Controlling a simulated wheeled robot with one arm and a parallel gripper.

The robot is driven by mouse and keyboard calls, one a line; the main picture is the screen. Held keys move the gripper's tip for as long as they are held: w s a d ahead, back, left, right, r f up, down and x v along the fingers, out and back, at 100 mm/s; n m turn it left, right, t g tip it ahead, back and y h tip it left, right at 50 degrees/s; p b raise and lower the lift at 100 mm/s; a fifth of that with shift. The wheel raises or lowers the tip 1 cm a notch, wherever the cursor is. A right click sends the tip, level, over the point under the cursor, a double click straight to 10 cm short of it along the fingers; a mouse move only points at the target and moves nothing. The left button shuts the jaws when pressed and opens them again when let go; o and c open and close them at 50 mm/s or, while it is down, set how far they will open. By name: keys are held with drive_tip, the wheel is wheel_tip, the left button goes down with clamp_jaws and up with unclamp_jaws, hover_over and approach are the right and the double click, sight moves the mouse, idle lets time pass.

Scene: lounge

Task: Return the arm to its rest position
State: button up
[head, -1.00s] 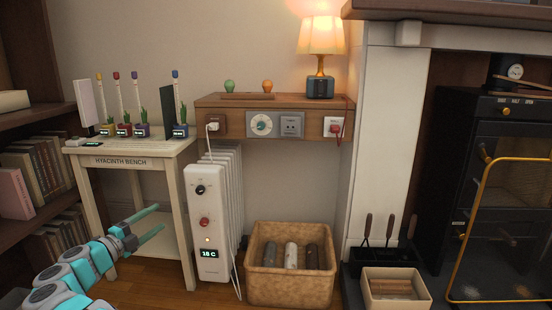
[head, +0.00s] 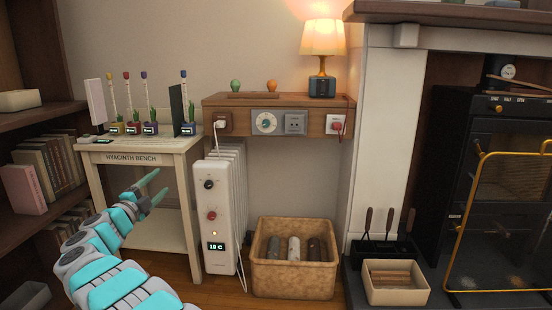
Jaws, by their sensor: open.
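My arm reaches up from the bottom left in the head view. My gripper (head: 154,188) is open and empty, its two teal fingers spread apart. It appears in front of the lower part of the cream table marked "Hyacinth Bench" (head: 130,158). I see nothing between the fingers. I cannot tell exactly how far the gripper is from the table's legs.
A white heater (head: 217,215) reading 19 C stands right of the bench, its cable plugged into the wooden shelf (head: 270,101). A tan basket (head: 293,283) with rolls sits on the floor. A bookcase (head: 45,222) is at left, a black stove (head: 480,180) at right.

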drive_tip(key=w+d+r+n+y, duration=0.45)
drive_tip(key=r+n+y, duration=0.3)
drive_tip(key=r, duration=0.25)
drive_tip(key=s+d+n+g+y, duration=0.3)
drive_tip(key=d+n+y, duration=0.1)
drive_tip(key=d+n, duration=0.25)
drive_tip(key=s+d+f+n+g+h, duration=0.15)
drive_tip(key=s+d+f+g, duration=0.25)
drive_tip(key=s+d+f, duration=0.6)
drive_tip(key=s+d+f+n+g+h, duration=0.1)
drive_tip(key=s+d+f+n+g, duration=0.2)
drive_tip(key=s+d, duration=0.8)
drive_tip(key=s+d+f+n+g+h, duration=0.15)
drive_tip(key=s+d+f+g, duration=0.45)
drive_tip(key=s, duration=0.8)
drive_tip(key=s+d+f+g+h, duration=0.1)
drive_tip(key=s+d+f+g, duration=0.1)
drive_tip(key=s+d, duration=0.35)
drive_tip(key=s+d+f+m+g+h, duration=0.1)
drive_tip(key=s+d+f, duration=0.1)
drive_tip(key=s, duration=0.7)
drive_tip(key=s+d+f+g+h, duration=0.1)
drive_tip(key=s+d+f+g, duration=0.1)
drive_tip(key=s+d, duration=0.35)
wheel_tip(320, 180, up, 13)
drive_tip(key=s+a+p, duration=0.1)
drive_tip(key=p, duration=1.1)
drive_tip(key=shift+a+f+p, duration=0.15)
drive_tip(key=shift+a+p, duration=0.05)
drive_tip(key=shift+p, duration=0.1)
